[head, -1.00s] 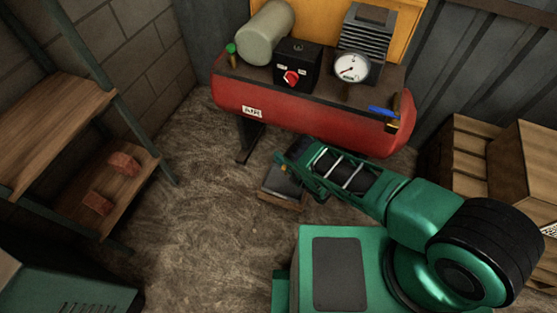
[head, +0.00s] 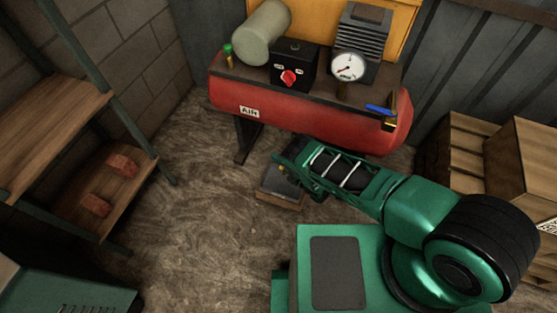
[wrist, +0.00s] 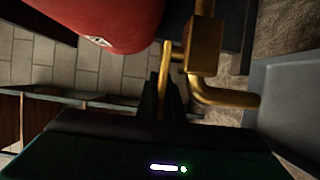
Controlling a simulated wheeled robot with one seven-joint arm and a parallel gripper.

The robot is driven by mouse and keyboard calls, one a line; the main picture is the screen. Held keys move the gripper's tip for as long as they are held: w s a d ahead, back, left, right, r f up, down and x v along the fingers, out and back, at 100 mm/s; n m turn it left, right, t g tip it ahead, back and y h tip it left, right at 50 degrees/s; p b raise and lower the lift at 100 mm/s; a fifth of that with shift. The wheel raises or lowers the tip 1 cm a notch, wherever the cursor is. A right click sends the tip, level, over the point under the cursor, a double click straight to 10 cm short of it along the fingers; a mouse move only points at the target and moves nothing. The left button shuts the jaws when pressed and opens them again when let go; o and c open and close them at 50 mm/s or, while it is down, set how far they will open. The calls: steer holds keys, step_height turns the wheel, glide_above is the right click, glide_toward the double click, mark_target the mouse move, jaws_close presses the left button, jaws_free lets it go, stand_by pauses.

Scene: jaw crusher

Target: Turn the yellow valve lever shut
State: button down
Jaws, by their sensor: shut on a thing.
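The yellow valve lever (wrist: 166,58) shows in the wrist view as a narrow brass-yellow bar beside the thicker valve body and pipe (wrist: 203,57). My gripper (wrist: 163,85) has its two dark fingers close together around the lower end of the lever, shut on it. The lever runs roughly parallel to the upright part of the pipe in this view. In the head view my gripper (head: 284,156) is low in front of the red air tank (head: 300,115); my arm hides most of the valve there.
The red tank carries a gauge (head: 347,67), a black box with a red knob (head: 289,77) and a blue-handled valve (head: 380,110). A shelf with bricks (head: 123,165) stands left, wooden crates (head: 520,165) right. The floor left of my arm is clear.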

steer(key=shift+d+f, duration=0.25)
steer(key=shift+d, duration=0.1)
stand_by(0.3)
